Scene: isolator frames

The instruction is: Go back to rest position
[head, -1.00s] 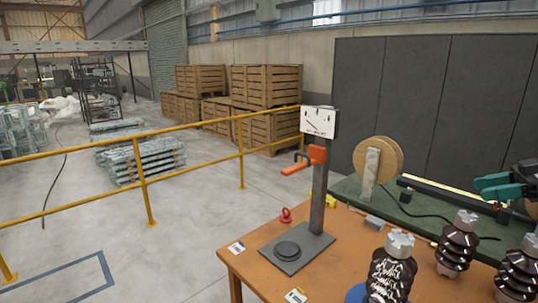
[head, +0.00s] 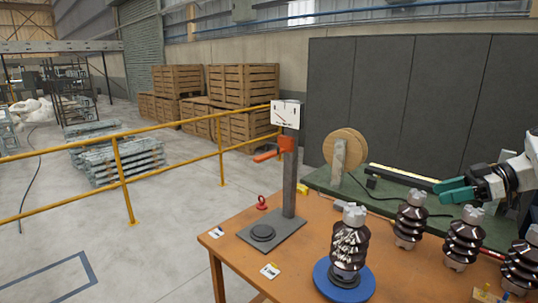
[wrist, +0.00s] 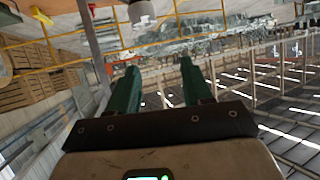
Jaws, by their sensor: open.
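My gripper (head: 456,190) is at the right of the head view, raised above the green mat at the back of the table. Its green fingers point left. In the wrist view my gripper (wrist: 158,78) shows two green fingers apart with nothing between them. A dark ribbed insulator (head: 348,245) with a pale cap stands upright on a blue round base (head: 328,285). Several similar insulators stand to its right, such as one insulator (head: 410,220) below and left of my gripper. My gripper touches none of them.
The orange table (head: 230,250) carries a test stand (head: 288,190) with an orange lever, a red shackle (head: 262,203) and labels. A wooden spool (head: 352,150) and a black bar stand on the green mat (head: 320,180). A yellow railing (head: 125,180) and crates (head: 245,85) are behind.

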